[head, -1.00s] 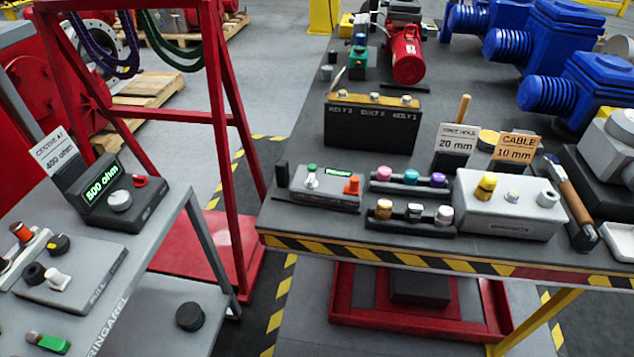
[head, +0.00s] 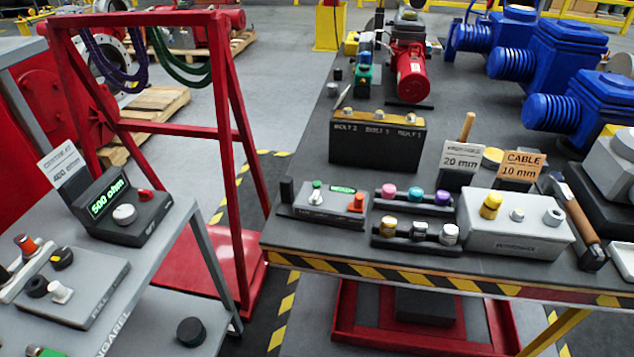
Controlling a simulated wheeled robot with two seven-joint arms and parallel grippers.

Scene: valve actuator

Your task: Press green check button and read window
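A grey box on the right table carries a green-topped button (head: 317,186) on a pale stem. A small dark window with green lettering (head: 343,189) sits beside it; its text is too small to read. An orange-red knob (head: 356,202) stands at the box's right end. On the left table, a dark meter (head: 122,212) has a lit window reading "500 ohm" (head: 108,197), a white knob and a red button. Neither of my grippers is in the head view.
A black block with gold bolts (head: 376,140) stands behind the grey box. Coloured caps (head: 415,195) and a light grey junction box (head: 515,232) stand to its right. A red frame (head: 225,130) rises between the tables. Blue actuators (head: 560,60) fill the back right.

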